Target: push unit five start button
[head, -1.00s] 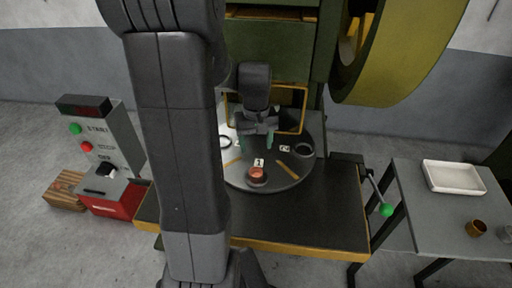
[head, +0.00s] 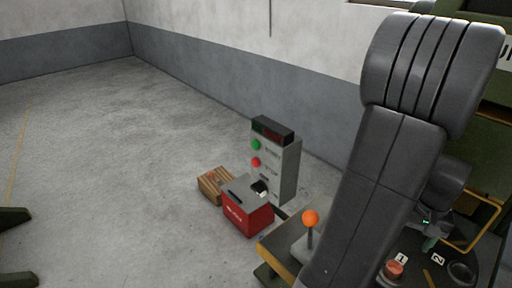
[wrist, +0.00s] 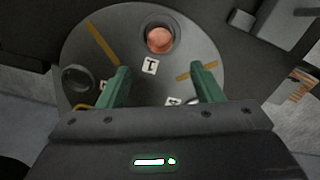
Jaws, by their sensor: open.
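The control box (head: 275,170) stands at the middle of the head view, with a green button (head: 256,144) marked START above a red button (head: 255,162). No unit number is readable on it. My gripper (head: 430,240) is at the right, partly hidden behind my arm, over the round dial table. In the wrist view my gripper (wrist: 160,88) is open and empty, its green fingers apart above the dial table (wrist: 205,55). A copper piece (wrist: 160,39) sits in a dark cup by the label 1, beyond the fingertips. My gripper is well to the right of the control box.
A red toolbox (head: 248,212) and a wooden crate (head: 215,185) stand in front of and left of the control box. An orange-knobbed lever (head: 310,218) rises from the press table's left end. Open floor (head: 110,170) lies to the left.

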